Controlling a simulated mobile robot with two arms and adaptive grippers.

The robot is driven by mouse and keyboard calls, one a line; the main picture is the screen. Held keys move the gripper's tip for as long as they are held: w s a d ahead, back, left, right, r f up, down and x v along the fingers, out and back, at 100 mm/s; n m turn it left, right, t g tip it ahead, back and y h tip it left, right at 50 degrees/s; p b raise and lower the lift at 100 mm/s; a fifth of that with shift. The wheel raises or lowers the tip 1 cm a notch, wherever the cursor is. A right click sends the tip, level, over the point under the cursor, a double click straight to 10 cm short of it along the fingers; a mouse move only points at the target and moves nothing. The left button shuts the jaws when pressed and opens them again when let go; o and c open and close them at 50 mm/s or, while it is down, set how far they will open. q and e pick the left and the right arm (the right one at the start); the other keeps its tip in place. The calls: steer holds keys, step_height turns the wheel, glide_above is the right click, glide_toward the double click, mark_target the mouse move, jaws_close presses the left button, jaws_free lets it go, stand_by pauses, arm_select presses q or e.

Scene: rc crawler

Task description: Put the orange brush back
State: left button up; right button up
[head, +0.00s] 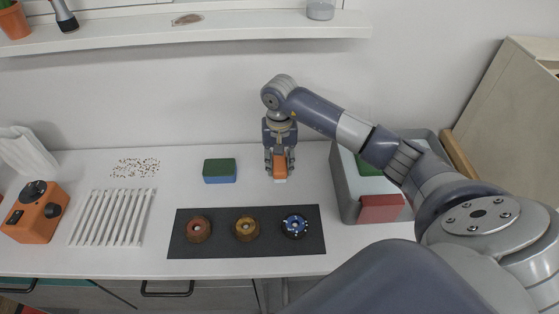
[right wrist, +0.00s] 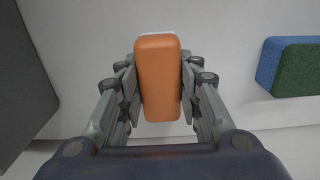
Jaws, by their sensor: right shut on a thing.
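The orange brush (head: 280,167) is an orange block with a pale underside, near the back middle of the white table in the head view. My right gripper (head: 280,158) points down over it and is shut on it. In the right wrist view the orange brush (right wrist: 159,78) sits between the two fingers of my right gripper (right wrist: 160,95), its pale layer showing at the far edge. I cannot tell whether the brush touches the table. My left gripper is not in view.
A green-and-blue sponge (head: 219,171) lies left of the brush. A dark mat (head: 246,250) with three wheel-like discs lies in front. A grey bin (head: 347,192) with a red and a green block stands right. A white rack (head: 112,217) and orange device (head: 36,213) are left. A shelf (head: 190,32) hangs above.

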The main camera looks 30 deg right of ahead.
steer(key=shift+f, duration=0.3)
steer(key=shift+f, duration=0.2)
steer(key=o, duration=0.9)
